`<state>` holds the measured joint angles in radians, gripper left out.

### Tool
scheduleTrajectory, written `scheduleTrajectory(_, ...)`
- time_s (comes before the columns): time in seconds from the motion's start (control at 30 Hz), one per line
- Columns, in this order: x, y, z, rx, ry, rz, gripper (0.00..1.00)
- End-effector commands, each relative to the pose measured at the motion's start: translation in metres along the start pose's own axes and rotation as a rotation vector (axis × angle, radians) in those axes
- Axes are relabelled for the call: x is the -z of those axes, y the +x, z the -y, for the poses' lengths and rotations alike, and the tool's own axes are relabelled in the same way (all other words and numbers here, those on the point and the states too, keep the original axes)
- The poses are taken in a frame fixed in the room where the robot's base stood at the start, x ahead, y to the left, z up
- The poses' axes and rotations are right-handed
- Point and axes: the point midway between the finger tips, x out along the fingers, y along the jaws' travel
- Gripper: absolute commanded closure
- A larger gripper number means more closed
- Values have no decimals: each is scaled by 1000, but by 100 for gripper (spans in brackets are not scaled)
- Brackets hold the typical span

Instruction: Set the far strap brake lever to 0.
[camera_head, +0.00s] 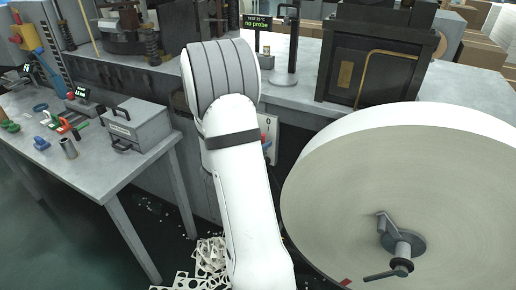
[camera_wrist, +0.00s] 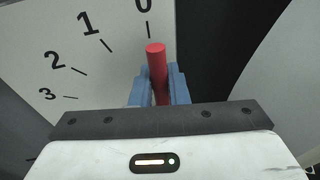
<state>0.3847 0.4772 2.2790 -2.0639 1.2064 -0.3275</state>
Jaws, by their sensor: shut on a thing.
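The strap brake lever shows as a red rod (camera_wrist: 156,54) in the wrist view, in front of a white scale plate (camera_wrist: 60,35) marked 0, 1, 2 and 3. My gripper (camera_wrist: 158,82) has its blue fingers shut around the red rod, one on each side. The rod's tip appears just below the 0 tick, well to the right of the 1 tick. In the head view the plate (camera_head: 270,125) shows its 0 to the right of my arm, with a bit of red below it. My arm hides most of the plate there.
A large pale roll (camera_head: 340,170) with a crank hub stands close on the right of my arm. A grey table (camera_head: 80,160) with a toolbox (camera_head: 137,123) is at left. Punched scrap (camera_head: 208,262) lies on the floor below.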

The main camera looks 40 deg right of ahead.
Motion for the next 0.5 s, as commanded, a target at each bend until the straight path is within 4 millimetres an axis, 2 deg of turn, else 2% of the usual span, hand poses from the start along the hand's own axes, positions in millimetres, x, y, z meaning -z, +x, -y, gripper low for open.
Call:
scheduleTrajectory(0.17, -3, 2, 5, 17, 8, 6, 100)
scheduleTrajectory(0.2, -3, 2, 5, 18, 8, 6, 84)
scheduleTrajectory(0.4, -1, 2, 4, 13, 5, 3, 68)
scheduleTrajectory(0.5, -1, 1, 3, 11, 4, 2, 66)
